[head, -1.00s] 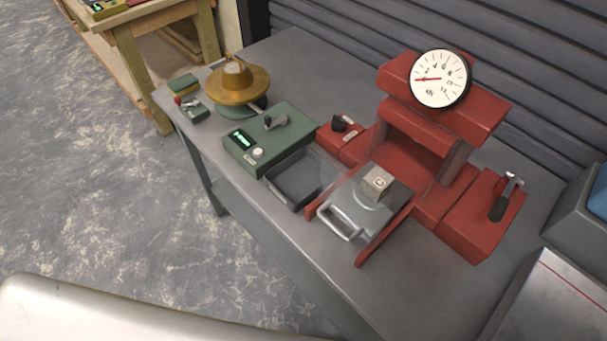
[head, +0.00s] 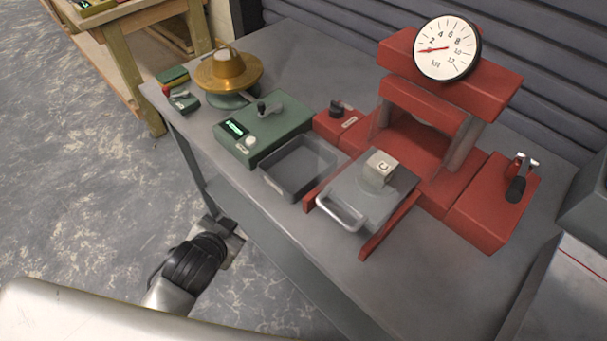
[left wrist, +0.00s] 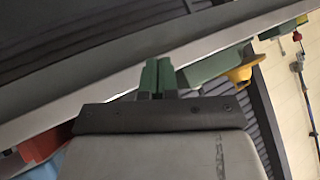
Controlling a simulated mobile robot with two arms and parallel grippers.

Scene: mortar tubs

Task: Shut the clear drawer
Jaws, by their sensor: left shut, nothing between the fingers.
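The drawer (head: 352,204), a grey, partly see-through slab with a silver bar handle (head: 340,213), sticks out of the front of the red press (head: 432,150) between two red rails. A pale cube (head: 381,167) with a mark on it sits on or in the drawer; I cannot tell which. My left gripper (head: 232,238) is low at the table's front edge, left of the drawer and apart from it. Its fingers are hard to make out there. In the left wrist view its green-tipped fingers (left wrist: 157,76) are together and empty. My right gripper is in neither view.
An open grey tray (head: 292,178) stands just left of the drawer. A green box with a display (head: 270,128) and a brass-topped device (head: 229,75) stand further left. A round gauge (head: 447,49) tops the press. The table front (head: 300,235) is bare.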

